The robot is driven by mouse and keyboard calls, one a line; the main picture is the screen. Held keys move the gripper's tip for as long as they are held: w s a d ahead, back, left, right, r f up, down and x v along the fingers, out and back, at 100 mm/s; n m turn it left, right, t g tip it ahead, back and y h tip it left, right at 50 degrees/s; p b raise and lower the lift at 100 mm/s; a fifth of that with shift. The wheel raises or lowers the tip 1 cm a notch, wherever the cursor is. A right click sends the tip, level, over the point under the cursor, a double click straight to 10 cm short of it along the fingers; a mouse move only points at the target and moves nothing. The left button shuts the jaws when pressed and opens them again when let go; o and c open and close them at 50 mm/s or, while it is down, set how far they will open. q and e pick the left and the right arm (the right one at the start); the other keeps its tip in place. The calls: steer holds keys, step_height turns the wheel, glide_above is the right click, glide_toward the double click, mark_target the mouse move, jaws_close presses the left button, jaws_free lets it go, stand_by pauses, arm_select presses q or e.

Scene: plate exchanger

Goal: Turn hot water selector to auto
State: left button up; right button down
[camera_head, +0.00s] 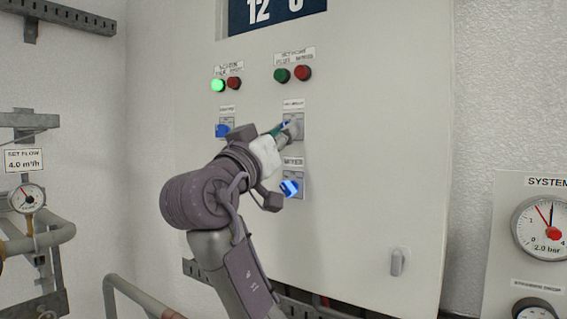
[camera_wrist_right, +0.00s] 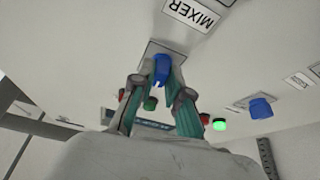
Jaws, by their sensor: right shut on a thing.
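The hot water selector is a blue knob (camera_wrist_right: 161,68) on the white cabinet door, directly above the MIXER selector. The label over it is too small to read surely. My right gripper (camera_head: 284,130) reaches it from the lower left in the head view. In the right wrist view the two green-lined fingers of the right gripper (camera_wrist_right: 161,76) close on both sides of the knob. In the head view the fingers mostly hide the knob, so its pointing direction is unclear. My left gripper is not in view.
The blue MIXER selector (camera_head: 290,188) is just below the right gripper. Another blue selector (camera_head: 222,130) is to the left. A lit green lamp (camera_head: 218,85) and other red and green buttons are above. Pipework with a flow gauge (camera_head: 27,198) stands at left.

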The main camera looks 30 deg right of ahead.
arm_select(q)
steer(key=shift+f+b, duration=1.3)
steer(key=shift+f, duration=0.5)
arm_select(e)
steer(key=shift+w+a+r+m+g+h, duration=0.15)
steer(key=shift+m+g, duration=1.05)
steer(key=shift+m, duration=1.25)
steer(key=shift+w+d+f+m+g+h, duration=0.1)
steer(key=shift+m+g, duration=1.1)
steer(key=shift+m, duration=1.2)
steer(key=shift+w+a+r+m+g+h, duration=0.15)
steer(key=shift+m+g, duration=1.05)
steer(key=shift+m, duration=1.25)
steer(key=shift+s+f+m, duration=0.1)
steer(key=shift+m, duration=0.2)
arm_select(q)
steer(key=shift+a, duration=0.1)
arm_select(e)
steer(key=c, duration=1.1)
jaws_free()
steer(key=shift+c, duration=0.2)
steer(key=v, duration=1.2)
